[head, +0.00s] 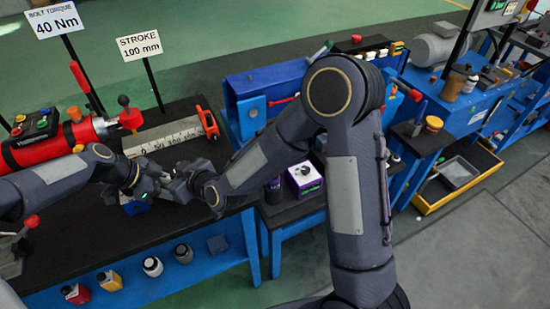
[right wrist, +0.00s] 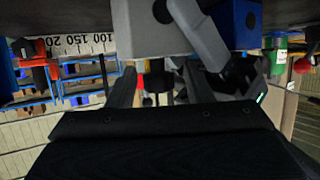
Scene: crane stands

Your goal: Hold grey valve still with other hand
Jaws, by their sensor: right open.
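The grey valve (right wrist: 150,30) shows in the right wrist view as a pale grey block with a dark round spot and a grey lever slanting down to the right. A blue block (right wrist: 235,20) is beside it. My right gripper (right wrist: 162,88) is open, its two fingers spread just short of the grey block, with no clear grip on it. In the head view my right gripper (head: 176,187) is close beside my left gripper (head: 150,188) over the dark bench. The left fingertips are hidden, and their hold cannot be told. The grippers mostly hide the valve in the head view.
The dark bench top (head: 100,235) carries a scale block (head: 165,136) and a red cylinder (head: 60,145) behind the grippers. Two sign posts stand at the back. Bottles (head: 152,266) stand on a lower shelf. A white-purple box (head: 304,180) is to the right.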

